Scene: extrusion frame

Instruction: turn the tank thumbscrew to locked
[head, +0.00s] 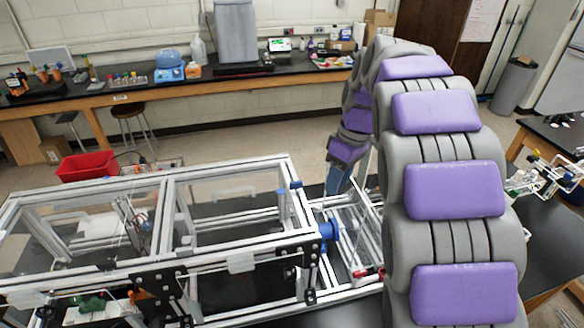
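The aluminium extrusion frame (165,180) stands on the dark bench with clear panels. A blue round part (328,232) sits at its right end and may be the tank thumbscrew; I cannot tell its locked or unlocked position. A small red part (362,272) lies lower right of it. My grey and purple arm arches over from the lower right and comes down behind the frame's right end. My gripper (340,180) is around the blue end of the arm, above the blue round part and apart from it in the picture. Its fingers cannot be made out.
My arm hides part of the right side. A red bin (87,166) stands behind the frame at left. A wall bench (180,88) with lab items runs along the back, with stools (133,112) before it. Another dark bench (555,240) is at right.

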